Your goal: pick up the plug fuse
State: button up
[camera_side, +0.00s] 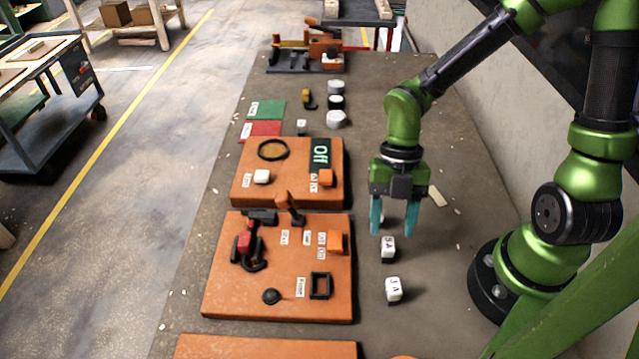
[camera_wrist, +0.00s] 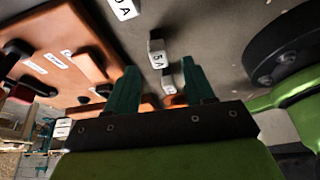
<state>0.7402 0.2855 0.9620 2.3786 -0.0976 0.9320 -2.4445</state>
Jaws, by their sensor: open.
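Plug fuses stand in a row on the grey bench, white-topped blocks with dark lower parts. One marked 5 A (camera_side: 388,249) is just in front of my gripper (camera_side: 394,220). One marked 3 A (camera_side: 393,289) stands nearer the side camera. A third is mostly hidden behind my fingers in the side view. My gripper points down with its teal fingers apart and empty. In the wrist view, the 5 A fuse (camera_wrist: 157,56) lies beyond and between the fingertips, the third fuse (camera_wrist: 168,82) shows between the fingers, and the 3 A fuse (camera_wrist: 123,8) is at the top edge.
An orange board (camera_side: 222,290) with a black square frame (camera_side: 320,286) and a red-and-black device (camera_side: 246,244) lies left of the fuses. Another orange board (camera_side: 290,195) with an Off display (camera_side: 320,152) is behind it. Round white-topped pieces (camera_side: 336,119) stand farther back. Bare bench surrounds the fuses.

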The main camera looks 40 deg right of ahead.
aim_at(389, 243)
jog(key=shift+x, duration=1.9)
jog(key=shift+w, duration=0.15)
grip_shut()
